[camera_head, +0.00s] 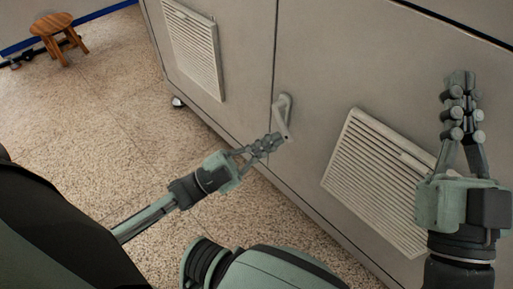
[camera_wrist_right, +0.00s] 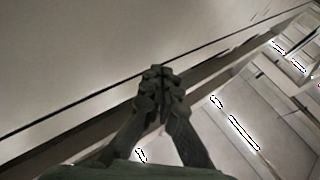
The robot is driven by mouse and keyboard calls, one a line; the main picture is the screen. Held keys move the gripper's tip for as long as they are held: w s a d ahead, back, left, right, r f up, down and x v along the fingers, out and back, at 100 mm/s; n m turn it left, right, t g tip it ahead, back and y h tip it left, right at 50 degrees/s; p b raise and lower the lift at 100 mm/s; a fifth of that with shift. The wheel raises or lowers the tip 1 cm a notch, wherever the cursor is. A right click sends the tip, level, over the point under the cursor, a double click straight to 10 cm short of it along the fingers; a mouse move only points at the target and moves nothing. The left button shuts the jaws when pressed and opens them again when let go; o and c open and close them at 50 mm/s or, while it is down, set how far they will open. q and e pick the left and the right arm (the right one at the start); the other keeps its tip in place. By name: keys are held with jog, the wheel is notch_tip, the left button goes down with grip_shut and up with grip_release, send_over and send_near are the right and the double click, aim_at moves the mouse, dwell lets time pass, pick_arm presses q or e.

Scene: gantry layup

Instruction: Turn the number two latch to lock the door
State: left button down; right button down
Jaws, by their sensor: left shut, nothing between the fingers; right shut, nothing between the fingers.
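A light grey latch handle (camera_head: 283,116) is mounted on the grey cabinet door (camera_head: 320,70), just right of the vertical door seam. Its lever hangs downward, slightly tilted. No number shows on it. My left gripper (camera_head: 277,140) is shut and empty, its fingertips at the lower end of the lever; I cannot tell whether they touch it. My right gripper (camera_head: 462,78) is shut and empty, raised in front of the cabinet at the right. It also shows in the right wrist view (camera_wrist_right: 158,75), pointing at a plain panel and a dark seam.
Two louvred vents, one at the upper left (camera_head: 196,48) and one at the lower right (camera_head: 375,180), sit on the cabinet front. The right arm partly covers the second. A wooden stool (camera_head: 56,36) stands far left on open speckled floor (camera_head: 90,120).

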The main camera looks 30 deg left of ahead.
aim_at(287, 133)
pick_arm(q)
jog(key=x, duration=0.4)
jog(key=shift+w+a+f+b, duration=0.35)
jog(key=shift+a+f, duration=0.2)
jog(key=shift+f, duration=0.2)
jog(key=shift+w+a+f+b, duration=0.25)
jog(key=shift+w+a+f, duration=0.15)
jog(key=shift+a+f, duration=0.25)
pick_arm(e)
jog(key=shift+s+d+r+t+y, duration=0.2)
jog(key=shift+s+d+r+t, duration=0.1)
jog(key=shift+r+t, duration=0.2)
jog(key=shift+s+d+r+t+y, duration=0.2)
jog(key=shift+s+r+t, duration=0.15)
jog(key=shift+r, duration=0.2)
pick_arm(q)
jog(key=shift+f+m+g, duration=0.3)
jog(key=shift+m+g, duration=0.2)
jog(key=shift+m, duration=0.3)
pick_arm(e)
jog(key=shift+w+a+f, duration=0.15)
jog(key=shift+w+f, duration=0.05)
jog(key=shift+w, duration=0.05)
